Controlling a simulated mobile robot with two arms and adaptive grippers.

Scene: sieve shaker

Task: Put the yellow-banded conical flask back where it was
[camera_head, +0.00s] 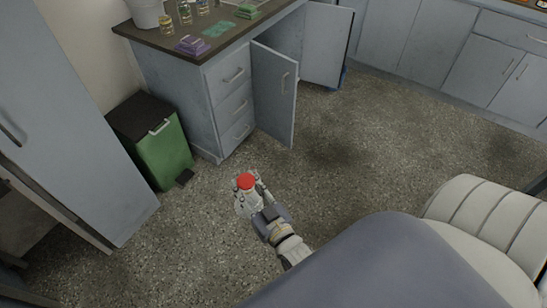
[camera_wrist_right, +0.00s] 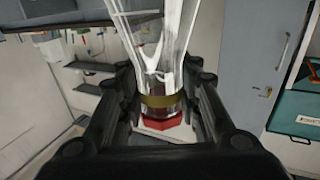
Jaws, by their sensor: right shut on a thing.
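The conical flask (camera_wrist_right: 158,55) is clear glass with a yellow band (camera_wrist_right: 160,100) round its neck and a red stopper (camera_wrist_right: 158,131). My right gripper (camera_wrist_right: 160,100) is shut on it around the neck. In the head view, my right gripper (camera_head: 252,198) holds it over open floor, well away from the counter. Its red stopper (camera_head: 246,181) faces up towards the head camera, and the flask's body is mostly hidden. My left gripper is in neither view.
A dark counter (camera_head: 165,41) at the upper left bears small banded glass vessels (camera_head: 185,13), a white container (camera_head: 146,12), and purple (camera_head: 192,44) and green (camera_head: 247,11) items. A cabinet door (camera_head: 273,96) stands open below. A green bin (camera_head: 155,145) stands left; the floor between is clear.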

